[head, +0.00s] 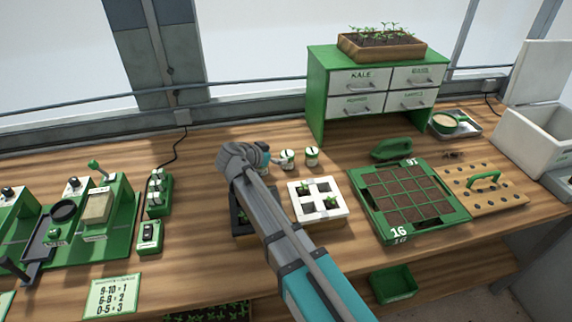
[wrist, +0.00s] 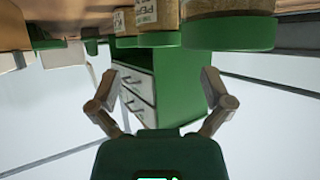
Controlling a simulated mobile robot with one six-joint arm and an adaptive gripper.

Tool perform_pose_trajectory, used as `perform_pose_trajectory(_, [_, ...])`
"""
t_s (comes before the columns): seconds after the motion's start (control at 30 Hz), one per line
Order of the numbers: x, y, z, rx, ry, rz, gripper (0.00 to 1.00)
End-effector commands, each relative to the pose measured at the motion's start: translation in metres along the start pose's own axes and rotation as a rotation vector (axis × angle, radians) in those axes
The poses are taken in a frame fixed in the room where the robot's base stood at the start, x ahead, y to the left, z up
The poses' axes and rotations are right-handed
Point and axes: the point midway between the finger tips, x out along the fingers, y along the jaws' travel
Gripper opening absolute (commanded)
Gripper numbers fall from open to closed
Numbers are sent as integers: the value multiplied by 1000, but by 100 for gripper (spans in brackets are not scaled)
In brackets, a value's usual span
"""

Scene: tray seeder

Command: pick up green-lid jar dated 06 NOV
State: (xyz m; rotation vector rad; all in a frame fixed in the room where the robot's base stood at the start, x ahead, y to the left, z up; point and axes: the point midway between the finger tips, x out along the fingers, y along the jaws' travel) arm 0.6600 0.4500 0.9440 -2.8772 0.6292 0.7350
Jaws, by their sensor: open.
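The wrist view is upside down. It shows several seed jars at its top edge: a large near one (wrist: 230,35) with a green lid, a labelled one (wrist: 157,14) beside it, and another (wrist: 124,24) further left. Part of a label reads "PEA"; no date is readable. My gripper (wrist: 163,80) is open, with nothing between its fingers. Its fingers are hard to make out in the head view.
A green drawer cabinet (head: 316,98) stands behind the jars. A white seedling tray (head: 335,212), a green 16-marked tray (head: 372,221) and a holed wooden board (head: 512,196) lie to the right. Green seeder equipment (head: 125,215) stands at left.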

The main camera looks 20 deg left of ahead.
Motion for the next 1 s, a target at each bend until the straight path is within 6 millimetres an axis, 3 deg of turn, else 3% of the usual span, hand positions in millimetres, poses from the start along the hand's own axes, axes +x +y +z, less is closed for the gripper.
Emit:
perform_pose_trajectory(0.57, [12,0,0,0,0,0,100])
perform_pose_trajectory(1.0, [56,1,1,0,0,2,100])
